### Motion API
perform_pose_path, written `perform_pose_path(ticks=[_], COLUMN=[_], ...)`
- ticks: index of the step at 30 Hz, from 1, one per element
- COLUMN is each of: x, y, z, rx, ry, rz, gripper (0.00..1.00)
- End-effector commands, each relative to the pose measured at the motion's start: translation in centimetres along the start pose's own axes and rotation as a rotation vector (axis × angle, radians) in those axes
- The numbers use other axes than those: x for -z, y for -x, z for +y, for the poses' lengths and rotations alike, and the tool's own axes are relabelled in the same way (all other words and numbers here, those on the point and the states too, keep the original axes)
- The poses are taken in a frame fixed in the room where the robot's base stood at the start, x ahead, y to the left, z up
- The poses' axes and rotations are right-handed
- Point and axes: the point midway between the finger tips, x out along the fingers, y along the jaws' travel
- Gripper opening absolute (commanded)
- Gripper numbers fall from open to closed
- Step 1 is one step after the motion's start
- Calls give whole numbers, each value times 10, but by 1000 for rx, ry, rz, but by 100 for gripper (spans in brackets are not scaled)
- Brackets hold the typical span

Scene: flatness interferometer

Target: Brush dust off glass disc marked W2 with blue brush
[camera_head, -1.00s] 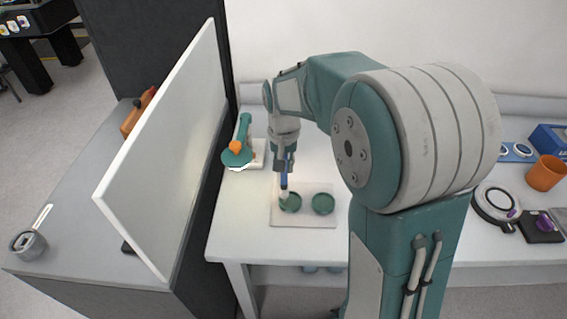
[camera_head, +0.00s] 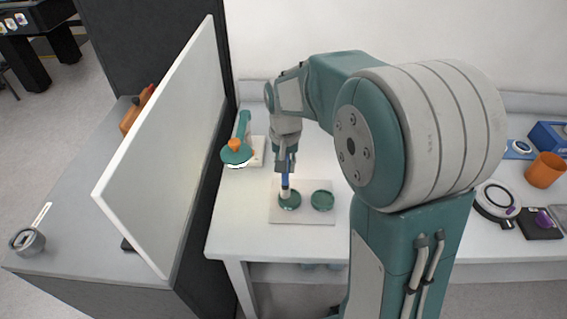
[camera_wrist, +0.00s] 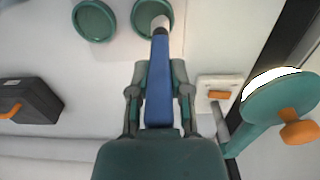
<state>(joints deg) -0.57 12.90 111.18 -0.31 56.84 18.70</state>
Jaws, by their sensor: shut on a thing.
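My gripper (camera_head: 286,162) points down over the table, shut on the blue brush. The blue brush (camera_wrist: 159,85) runs forward between my two fingers in the wrist view. Its pale bristle tip is over the left green round holder (camera_head: 289,201), which is the right one in the wrist view (camera_wrist: 146,28). I cannot tell whether the bristles touch the surface there. The other green holder (camera_head: 322,201) sits beside it, and both are on a pale square mat (camera_head: 303,220). No W2 mark or dust is readable, and the brush tip hides part of the disc.
A green instrument with an orange knob (camera_head: 236,145) stands left of the mat, close to a white upright panel (camera_head: 165,140). A dark case with an orange handle (camera_wrist: 28,100) shows in the wrist view. An orange cup (camera_head: 545,171) is far right. The table front is clear.

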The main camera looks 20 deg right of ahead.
Motion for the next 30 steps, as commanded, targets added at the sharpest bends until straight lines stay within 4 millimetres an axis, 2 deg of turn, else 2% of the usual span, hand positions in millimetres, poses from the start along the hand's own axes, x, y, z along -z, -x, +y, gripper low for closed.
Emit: perform_pose_path(ticks=[30], x=[-16], y=[-3], z=[15], rx=[-1], ry=[1], rz=[-3], gripper=[0])
